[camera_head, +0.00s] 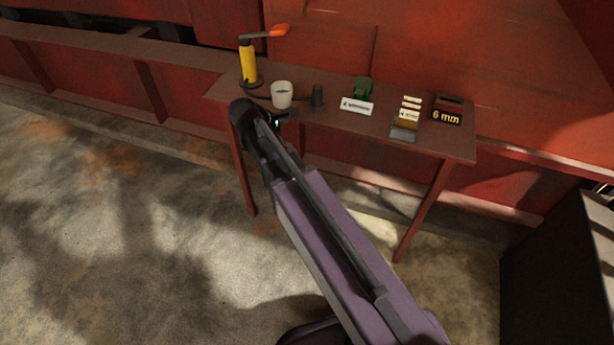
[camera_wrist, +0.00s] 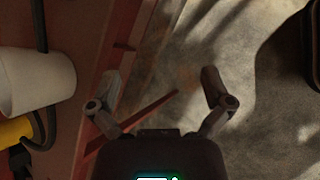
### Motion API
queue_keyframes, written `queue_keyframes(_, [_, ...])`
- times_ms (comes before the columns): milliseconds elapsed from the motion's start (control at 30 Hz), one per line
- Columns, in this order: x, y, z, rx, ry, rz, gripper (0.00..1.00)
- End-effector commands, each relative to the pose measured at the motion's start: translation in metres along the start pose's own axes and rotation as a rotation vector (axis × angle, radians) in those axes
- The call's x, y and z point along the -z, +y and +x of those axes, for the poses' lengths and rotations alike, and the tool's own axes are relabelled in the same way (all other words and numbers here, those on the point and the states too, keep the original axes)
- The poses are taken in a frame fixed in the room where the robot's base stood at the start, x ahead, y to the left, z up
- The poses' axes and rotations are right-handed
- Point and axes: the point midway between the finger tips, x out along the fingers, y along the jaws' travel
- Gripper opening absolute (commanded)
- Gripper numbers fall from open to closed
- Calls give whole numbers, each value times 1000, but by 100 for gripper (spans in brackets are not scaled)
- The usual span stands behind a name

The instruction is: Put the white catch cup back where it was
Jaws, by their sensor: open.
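The white catch cup (camera_head: 282,94) stands upright on the small red-brown table, towards its left end. In the wrist view the cup (camera_wrist: 36,82) shows large at the left edge, partly cut off. My gripper (camera_wrist: 160,85) is open and empty, with its fingers apart over the table's front edge and the floor. The cup is beside the fingers, not between them. In the head view my arm hides most of the gripper (camera_head: 277,123), which is close in front of the cup.
A yellow pump with an orange-red handle (camera_head: 247,62) stands behind the cup. A dark cylinder (camera_head: 318,97) stands right of it. Further right are a green object (camera_head: 363,88), labelled cards (camera_head: 357,107) and a "6 mm" box (camera_head: 447,116). The table's (camera_head: 455,145) right front is bare.

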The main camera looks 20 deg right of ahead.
Motion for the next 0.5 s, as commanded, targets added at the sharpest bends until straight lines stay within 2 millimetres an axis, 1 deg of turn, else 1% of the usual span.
queue_keyframes(33, [-9, -17, 6, 44, 32, 91, 100])
queue_keyframes(233, [-24, -66, 21, 242, 146, 482, 100])
queue_keyframes(400, [-33, -106, 24, 435, 205, 806, 100])
queue_keyframes(500, [-37, -125, 22, 547, 221, 975, 100])
